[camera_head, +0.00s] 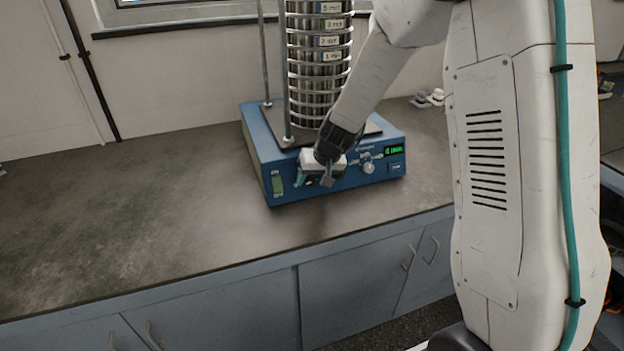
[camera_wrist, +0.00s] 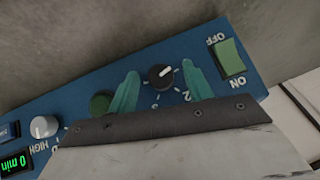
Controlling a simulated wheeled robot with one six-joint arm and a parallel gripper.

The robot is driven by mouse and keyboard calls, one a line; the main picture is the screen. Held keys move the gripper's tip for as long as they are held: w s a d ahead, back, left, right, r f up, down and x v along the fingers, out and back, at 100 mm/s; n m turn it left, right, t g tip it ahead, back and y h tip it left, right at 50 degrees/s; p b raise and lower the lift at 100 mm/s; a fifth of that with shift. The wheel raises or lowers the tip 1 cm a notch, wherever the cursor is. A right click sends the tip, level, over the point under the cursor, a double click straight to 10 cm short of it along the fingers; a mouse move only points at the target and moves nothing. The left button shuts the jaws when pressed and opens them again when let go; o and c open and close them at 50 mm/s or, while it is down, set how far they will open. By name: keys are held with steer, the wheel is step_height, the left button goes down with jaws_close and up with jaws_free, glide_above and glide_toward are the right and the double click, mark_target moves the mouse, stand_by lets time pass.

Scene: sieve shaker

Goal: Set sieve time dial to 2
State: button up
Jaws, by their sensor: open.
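The sieve shaker's blue base (camera_head: 340,186) stands on the bench with a tall sieve stack on it. In the wrist view, a black dial (camera_wrist: 161,77) with a white pointer mark sits on the blue panel. The view is turned over; the pointer aims to the upper right of the picture. A printed "2" (camera_wrist: 187,97) shows at the dial's lower right, away from the pointer's direction. My gripper (camera_wrist: 160,68) is open, its two teal fingers on either side of the dial with visible gaps. In the head view my gripper (camera_head: 314,181) hides the dial.
A green power switch (camera_wrist: 230,57) marked ON and OFF is close beside one finger. A green knob (camera_wrist: 101,104) is close to the other. Farther along are a white knob (camera_wrist: 44,127) and a lit green display (camera_wrist: 15,164). Bench space at left is clear.

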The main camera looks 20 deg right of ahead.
steer(key=shift+f, duration=0.1)
steer(key=c, duration=1)
steer(key=shift+o, duration=0.2)
steer(key=shift+y, duration=0.3)
steer(key=m+y, duration=0.2)
steer(key=shift+d+f+t+y, duration=0.15)
steer(key=shift+d+t+y, duration=0.15)
steer(key=shift+t, duration=0.1)
steer(key=shift+f+m+t+y, duration=0.1)
steer(key=shift+m+t+y, duration=0.2)
steer(key=shift+m+y, duration=0.65)
steer(key=shift+s+d+f+m+t+y, duration=0.1)
steer(key=shift+m+t+y, duration=0.2)
steer(key=shift+m+y, duration=0.25)
steer(key=shift+s+f+m+t+y, duration=0.1)
steer(key=shift+m+t+y, duration=0.2)
steer(key=shift+m+y, duration=0.2)
steer(key=shift+m+t+y, duration=0.9)
steer(key=shift+m, duration=0.3)
